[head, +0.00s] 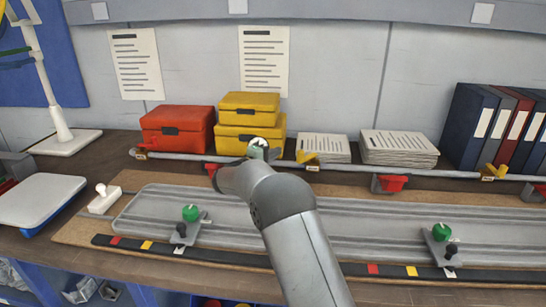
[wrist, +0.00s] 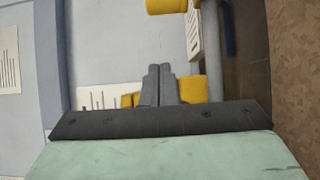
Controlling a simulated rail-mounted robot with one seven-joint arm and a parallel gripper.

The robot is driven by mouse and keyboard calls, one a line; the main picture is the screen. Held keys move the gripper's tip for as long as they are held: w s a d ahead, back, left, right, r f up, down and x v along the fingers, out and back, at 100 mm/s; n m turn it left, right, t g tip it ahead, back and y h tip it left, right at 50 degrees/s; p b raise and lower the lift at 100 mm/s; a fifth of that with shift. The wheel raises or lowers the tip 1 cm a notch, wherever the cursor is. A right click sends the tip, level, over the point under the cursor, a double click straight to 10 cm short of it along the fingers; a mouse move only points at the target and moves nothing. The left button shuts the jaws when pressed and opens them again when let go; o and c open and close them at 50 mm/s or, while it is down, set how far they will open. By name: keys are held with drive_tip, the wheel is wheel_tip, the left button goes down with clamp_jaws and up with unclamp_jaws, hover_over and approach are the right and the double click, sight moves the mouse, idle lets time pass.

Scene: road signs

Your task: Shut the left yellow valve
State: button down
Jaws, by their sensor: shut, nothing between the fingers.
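A grey pipe (head: 350,168) runs along the back of the bench and carries yellow handles. One yellow handle (head: 141,153) is at the far left, one (head: 306,157) just right of my wrist, and one (head: 489,172) at the right. In the head view my arm hides my gripper, near the pipe in front of the yellow boxes. In the sideways wrist view my gripper's fingers (wrist: 157,84) are together and empty. Yellow surfaces (wrist: 195,89) show behind and beside them; I cannot tell whether handle or box, nor whether there is contact. Another yellow part (wrist: 166,5) is at the top edge.
Red handles (head: 211,168) (head: 392,183) also sit on the pipe. Behind it stand a red box (head: 177,130), yellow boxes (head: 249,119), paper stacks (head: 398,147) and binders (head: 468,125). In front lies a grey tray (head: 350,222) with green-knobbed fittings (head: 191,213) (head: 441,232).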

drive_tip(key=d+p, duration=0.1)
drive_tip(key=d, duration=0.4)
drive_tip(key=shift+d, duration=0.25)
drive_tip(key=shift+s, duration=0.1)
idle(0.3)
